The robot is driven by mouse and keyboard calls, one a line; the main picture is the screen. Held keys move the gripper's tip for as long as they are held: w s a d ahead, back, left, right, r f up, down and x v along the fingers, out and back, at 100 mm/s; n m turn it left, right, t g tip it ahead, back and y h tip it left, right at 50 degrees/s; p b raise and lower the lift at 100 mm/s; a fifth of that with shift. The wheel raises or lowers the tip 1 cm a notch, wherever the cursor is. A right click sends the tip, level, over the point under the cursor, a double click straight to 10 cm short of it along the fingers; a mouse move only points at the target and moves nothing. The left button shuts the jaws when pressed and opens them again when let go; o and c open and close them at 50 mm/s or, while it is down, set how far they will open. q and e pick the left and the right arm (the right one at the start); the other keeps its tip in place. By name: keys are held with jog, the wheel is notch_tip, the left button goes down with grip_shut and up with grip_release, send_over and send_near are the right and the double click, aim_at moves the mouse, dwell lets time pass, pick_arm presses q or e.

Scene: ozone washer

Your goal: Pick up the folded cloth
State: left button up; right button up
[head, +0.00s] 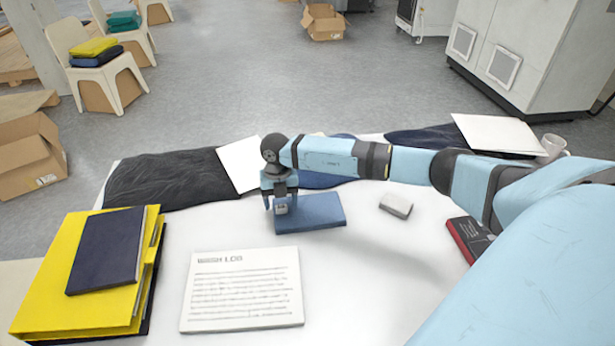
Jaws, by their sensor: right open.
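A blue, flat, rectangular folded cloth (318,211) lies on the white table in the middle of the head view. My right gripper (281,205) points down at its left end, with the jaws open. The fingertips are at or just above the cloth's left edge; I cannot tell whether they touch it. Part of that end is hidden behind the gripper. My left gripper is not in view.
A wash log sheet (243,290) lies in front, with a yellow binder (75,285) and dark notebook (105,250) to its left. A small grey block (396,205) and a red-black box (468,240) lie right. Dark crumpled cloth (165,180) lines the back edge.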

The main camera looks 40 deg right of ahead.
notch_tip(320, 180, down, 2)
jog(key=shift+s, duration=0.1)
jog(key=c, duration=1.1)
jog(key=shift+r, duration=0.15)
